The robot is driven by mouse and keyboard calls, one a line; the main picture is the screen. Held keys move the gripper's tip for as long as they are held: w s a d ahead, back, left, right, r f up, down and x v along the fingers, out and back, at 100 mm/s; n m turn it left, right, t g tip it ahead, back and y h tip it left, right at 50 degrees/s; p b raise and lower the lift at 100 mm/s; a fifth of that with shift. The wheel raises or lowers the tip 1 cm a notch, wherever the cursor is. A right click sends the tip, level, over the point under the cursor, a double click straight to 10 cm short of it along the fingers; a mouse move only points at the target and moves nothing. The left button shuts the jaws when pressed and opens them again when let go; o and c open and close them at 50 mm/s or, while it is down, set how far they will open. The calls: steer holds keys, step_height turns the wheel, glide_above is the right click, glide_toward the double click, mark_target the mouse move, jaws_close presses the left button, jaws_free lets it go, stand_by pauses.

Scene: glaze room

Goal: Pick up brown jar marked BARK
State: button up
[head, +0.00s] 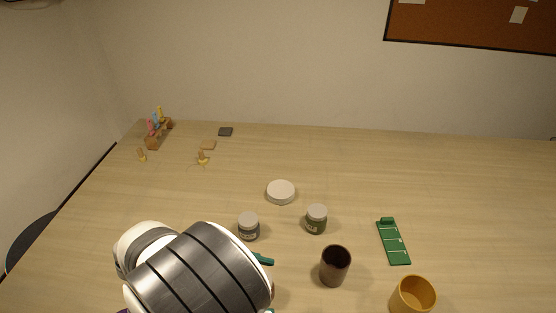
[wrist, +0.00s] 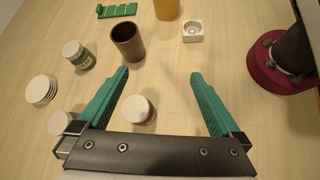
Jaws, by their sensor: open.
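A jar with a pale lid and a brown body (wrist: 138,110) shows in the wrist view, standing on the table. No lettering on it can be read. My gripper (wrist: 160,74) is open and empty, with green fingers. In the picture the jar lies between the fingers, close to the left one and nearer the palm than the tips; I see no contact.
A yellow cup (head: 412,297) and green board (head: 394,243) are right. A white block (wrist: 193,31) is beyond the fingers.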

steer(key=a+f+n+t, duration=0.6)
steer(key=a+n, duration=0.2)
steer(key=a, duration=0.2)
steer(key=x, duration=1.5)
steer(key=shift+s+d+f, duration=0.1)
steer(key=shift+s+d, duration=0.1)
steer(key=shift+s, duration=0.2)
jaws_close()
